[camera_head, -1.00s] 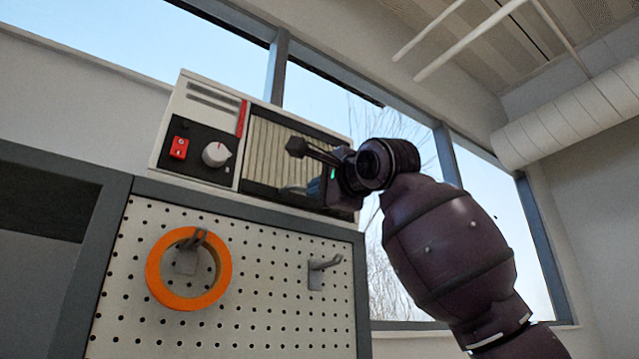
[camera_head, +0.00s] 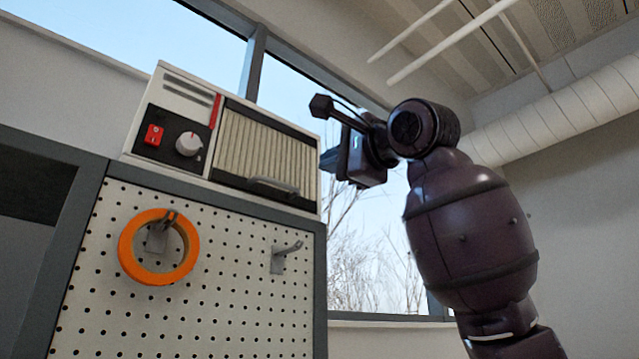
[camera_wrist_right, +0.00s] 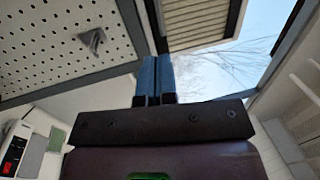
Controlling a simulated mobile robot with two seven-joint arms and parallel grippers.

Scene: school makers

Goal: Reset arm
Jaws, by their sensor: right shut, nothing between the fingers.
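My right arm (camera_head: 465,225) comes up from the lower right in the head view. Its gripper (camera_head: 328,160) points left, just right of the white machine on top of the pegboard unit, and appears apart from it. In the right wrist view the two fingers (camera_wrist_right: 155,80) are together with nothing between them. My left gripper is in neither view.
The white machine (camera_head: 140,148) has a ribbed shutter (camera_head: 265,150), a red switch and a knob. Below it, an orange tape roll (camera_head: 128,250) hangs on the pegboard (camera_head: 215,265), beside an empty hook (camera_head: 283,257). A window lies behind; a large duct (camera_head: 560,115) runs upper right.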

